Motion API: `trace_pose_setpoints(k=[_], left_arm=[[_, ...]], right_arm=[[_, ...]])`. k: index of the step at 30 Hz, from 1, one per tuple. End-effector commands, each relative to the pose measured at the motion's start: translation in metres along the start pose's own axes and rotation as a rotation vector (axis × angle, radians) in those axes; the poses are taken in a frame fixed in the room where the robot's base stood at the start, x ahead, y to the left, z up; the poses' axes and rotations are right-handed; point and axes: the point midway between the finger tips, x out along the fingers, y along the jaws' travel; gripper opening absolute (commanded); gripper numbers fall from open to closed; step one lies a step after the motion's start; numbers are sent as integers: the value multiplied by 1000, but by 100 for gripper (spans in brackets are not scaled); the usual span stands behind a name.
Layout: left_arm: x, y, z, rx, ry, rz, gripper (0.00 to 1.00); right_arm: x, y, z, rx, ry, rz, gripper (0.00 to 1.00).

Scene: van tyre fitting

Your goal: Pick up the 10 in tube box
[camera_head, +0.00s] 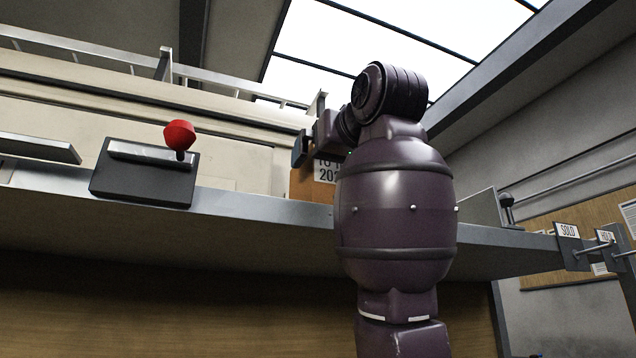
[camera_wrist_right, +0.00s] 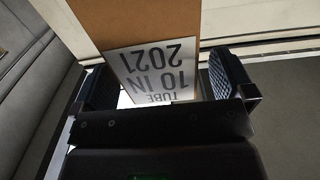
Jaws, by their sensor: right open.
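The 10 in tube box (camera_head: 308,188) is a brown box on the shelf (camera_head: 262,207), mostly hidden behind my right arm in the head view. Part of its white label shows there. In the right wrist view the box (camera_wrist_right: 135,22) stands upside down in the picture, its label (camera_wrist_right: 158,72) reading "TUBE 10 IN 2021". My right gripper (camera_wrist_right: 162,78) is open, with one dark padded finger on each side of the box's labelled end. A gap shows beside the fingers. In the head view, one finger of my right gripper (camera_head: 301,149) shows beside the box. My left gripper is out of view.
A dark tray-like holder (camera_head: 142,181) with a red knob (camera_head: 179,135) sits at the shelf edge on the left. A flat grey piece (camera_head: 38,148) lies farther left. Signs marked SOLD (camera_head: 567,230) and HOLD (camera_head: 605,236) hang at the right end.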

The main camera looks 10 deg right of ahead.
Motion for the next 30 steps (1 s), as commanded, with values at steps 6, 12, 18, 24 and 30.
trace_pose_setpoints(k=[6,12,18,24,30], left_arm=[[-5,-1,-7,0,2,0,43],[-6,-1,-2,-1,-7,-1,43],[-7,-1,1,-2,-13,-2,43],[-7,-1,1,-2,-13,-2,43],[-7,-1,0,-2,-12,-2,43]], right_arm=[[23,1,-1,1,-2,1,100],[26,1,0,1,-1,1,100],[26,1,0,1,-1,1,82],[26,1,0,1,-1,1,51],[25,1,-1,1,1,1,39]])
